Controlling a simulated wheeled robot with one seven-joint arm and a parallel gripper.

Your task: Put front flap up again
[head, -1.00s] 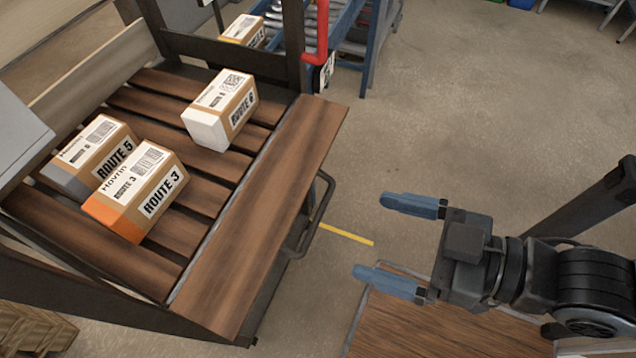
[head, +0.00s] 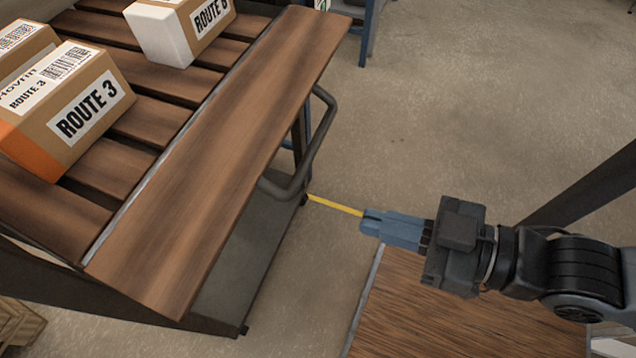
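The front flap (head: 225,160) is a long brown wooden board hinged along a metal strip at the near edge of the slatted cart deck (head: 125,175). It lies folded outward, roughly level with the deck, its free edge toward my gripper. My gripper (head: 368,225), with blue fingers, is to the right of the flap and apart from it. Its fingers are together with nothing visible between them.
Cartons marked Route 3 (head: 75,110) and Route 6 (head: 180,30) rest on the slats, with another at the left edge. A grey bent handle (head: 318,150) sticks out beyond the flap. A wooden surface (head: 455,320) is below my gripper. Floor is clear at upper right.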

